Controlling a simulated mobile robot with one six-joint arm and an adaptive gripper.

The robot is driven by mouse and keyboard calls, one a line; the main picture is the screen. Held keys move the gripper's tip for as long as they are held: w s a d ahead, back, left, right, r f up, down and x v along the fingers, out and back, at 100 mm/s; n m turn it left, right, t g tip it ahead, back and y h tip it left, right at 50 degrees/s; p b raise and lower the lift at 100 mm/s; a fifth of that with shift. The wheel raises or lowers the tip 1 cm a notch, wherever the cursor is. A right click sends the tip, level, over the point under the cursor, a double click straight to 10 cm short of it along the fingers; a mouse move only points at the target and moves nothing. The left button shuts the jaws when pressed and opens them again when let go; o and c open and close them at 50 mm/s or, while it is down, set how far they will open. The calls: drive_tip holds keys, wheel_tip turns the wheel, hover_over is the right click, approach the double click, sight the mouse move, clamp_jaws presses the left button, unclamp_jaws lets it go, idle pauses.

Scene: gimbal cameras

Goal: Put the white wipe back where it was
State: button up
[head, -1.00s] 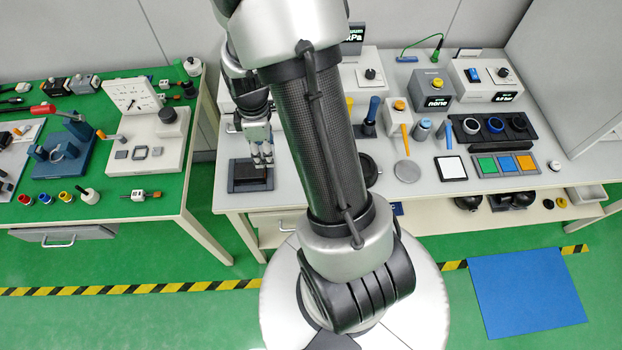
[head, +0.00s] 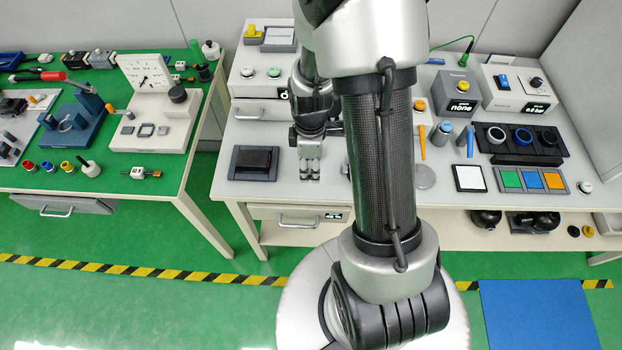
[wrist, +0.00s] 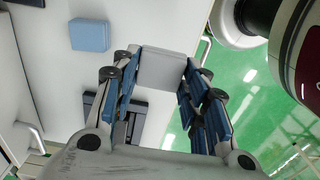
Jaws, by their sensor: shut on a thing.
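My gripper (wrist: 160,88) is shut on a pale, block-shaped thing, which looks like the white wipe (wrist: 168,68), held between its blue-padded fingers in the wrist view. In the head view my gripper (head: 310,172) points down near the front of the white bench, just right of a dark tray (head: 237,173). The wipe is hard to make out there between the fingers. The tray holds a black block and also shows partly behind the fingers in the wrist view (wrist: 90,104).
A light blue block (wrist: 90,34) lies on the bench in the wrist view. A black-framed white pad (head: 469,178) and a tray of coloured pads (head: 562,190) lie to the right. Several devices stand behind. Drawer handles (head: 298,221) jut from the bench front.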

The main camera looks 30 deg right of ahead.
sight(311, 183)
drive_tip(key=shift+f+b, duration=0.85)
drive_tip(key=shift+f, duration=1.9)
drive_tip(key=shift+f, duration=0.15)
drive_tip(key=o, duration=0.9)
drive_tip(key=shift+o, duration=0.2)
